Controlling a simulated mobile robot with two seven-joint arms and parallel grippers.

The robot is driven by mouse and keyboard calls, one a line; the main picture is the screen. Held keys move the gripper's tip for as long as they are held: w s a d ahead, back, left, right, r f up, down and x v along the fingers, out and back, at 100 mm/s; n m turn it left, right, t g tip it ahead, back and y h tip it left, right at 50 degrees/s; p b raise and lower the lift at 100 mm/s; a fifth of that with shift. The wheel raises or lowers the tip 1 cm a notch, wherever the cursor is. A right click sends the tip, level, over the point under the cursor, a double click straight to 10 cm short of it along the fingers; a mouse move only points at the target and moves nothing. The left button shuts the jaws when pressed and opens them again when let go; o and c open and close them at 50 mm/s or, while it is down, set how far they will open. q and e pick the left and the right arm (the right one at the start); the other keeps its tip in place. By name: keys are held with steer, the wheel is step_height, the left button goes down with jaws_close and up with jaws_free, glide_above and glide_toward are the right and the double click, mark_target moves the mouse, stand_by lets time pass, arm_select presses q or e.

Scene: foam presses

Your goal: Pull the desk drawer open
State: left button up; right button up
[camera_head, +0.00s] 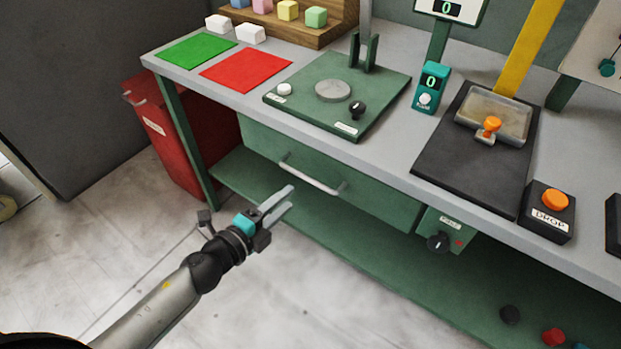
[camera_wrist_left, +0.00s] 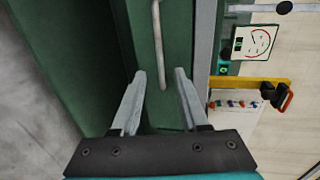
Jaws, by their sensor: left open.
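The green desk drawer (camera_head: 370,195) sits under the grey desktop, its front looking flush with the desk. A pale bar handle (camera_head: 312,177) runs along its front. My left gripper (camera_head: 282,203) is open and empty, in front of the drawer and a little below and left of the handle in the head view. In the left wrist view the handle (camera_wrist_left: 158,45) lies beyond the open fingers (camera_wrist_left: 160,80), its near end between their tips in the picture. The fingers look apart from the handle. My right gripper is not in view.
A red bin (camera_head: 180,140) stands by the desk's left leg. A green lower shelf (camera_head: 350,255) runs under the drawer. A green box with a black knob (camera_head: 440,240) hangs right of the drawer. The floor in front is clear.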

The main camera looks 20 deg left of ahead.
mark_target(310, 178)
arm_select(q)
steer(key=b+x, duration=0.1)
steer(key=x, duration=0.7)
steer(key=shift+w, duration=0.25)
steer(key=shift+x, duration=0.8)
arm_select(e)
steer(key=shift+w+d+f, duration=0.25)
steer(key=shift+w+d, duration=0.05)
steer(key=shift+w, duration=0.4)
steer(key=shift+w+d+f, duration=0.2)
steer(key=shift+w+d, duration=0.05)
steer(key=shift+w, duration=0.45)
arm_select(q)
jaws_close()
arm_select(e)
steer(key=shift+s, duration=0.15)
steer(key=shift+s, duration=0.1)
